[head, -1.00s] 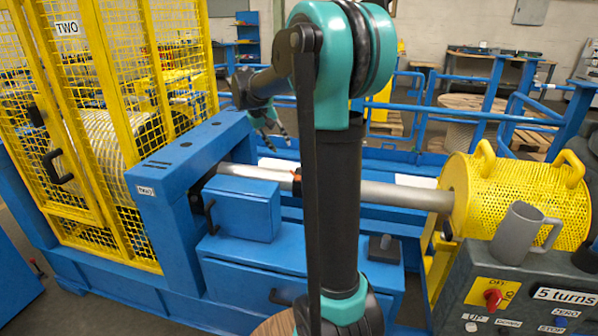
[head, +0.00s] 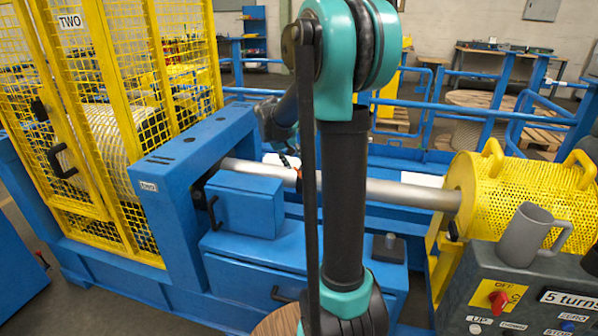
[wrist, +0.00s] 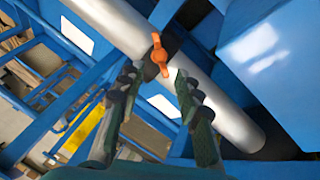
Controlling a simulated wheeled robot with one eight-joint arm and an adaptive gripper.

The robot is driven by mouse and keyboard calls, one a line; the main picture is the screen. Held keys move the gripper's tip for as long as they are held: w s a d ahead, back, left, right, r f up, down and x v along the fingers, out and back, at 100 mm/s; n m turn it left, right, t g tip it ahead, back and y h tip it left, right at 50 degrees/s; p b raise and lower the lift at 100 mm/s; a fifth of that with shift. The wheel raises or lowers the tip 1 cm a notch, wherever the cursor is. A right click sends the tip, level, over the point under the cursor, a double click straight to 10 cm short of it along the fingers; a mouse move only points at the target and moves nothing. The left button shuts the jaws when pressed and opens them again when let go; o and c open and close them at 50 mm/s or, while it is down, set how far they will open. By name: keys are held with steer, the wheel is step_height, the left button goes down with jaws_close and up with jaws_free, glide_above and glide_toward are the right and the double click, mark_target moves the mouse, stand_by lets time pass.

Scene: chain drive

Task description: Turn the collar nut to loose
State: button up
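The collar nut (wrist: 159,55) is a small orange piece with two wings. It sits on a dark collar around the grey shaft (wrist: 215,105). In the wrist view it lies just beyond my gripper (wrist: 158,84), between and past the two ridged fingertips. The fingers are apart and empty, and a gap shows between them and the nut. In the head view the shaft (head: 390,192) runs from the blue frame to the yellow guard. My arm stands in front of its middle, so the nut and the fingertips are mostly hidden there.
A blue box (head: 246,207) stands in front of the shaft, left of my arm. A yellow perforated guard (head: 515,195) covers the shaft's right end. A grey mug (head: 525,236) stands on the control panel (head: 510,275). A yellow mesh cage (head: 110,130) is at left. Blue rails run behind.

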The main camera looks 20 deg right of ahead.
mark_target(301, 174)
steer(key=x, duration=0.7)
steer(key=shift+r, duration=0.1)
steer(key=shift+c, duration=0.2)
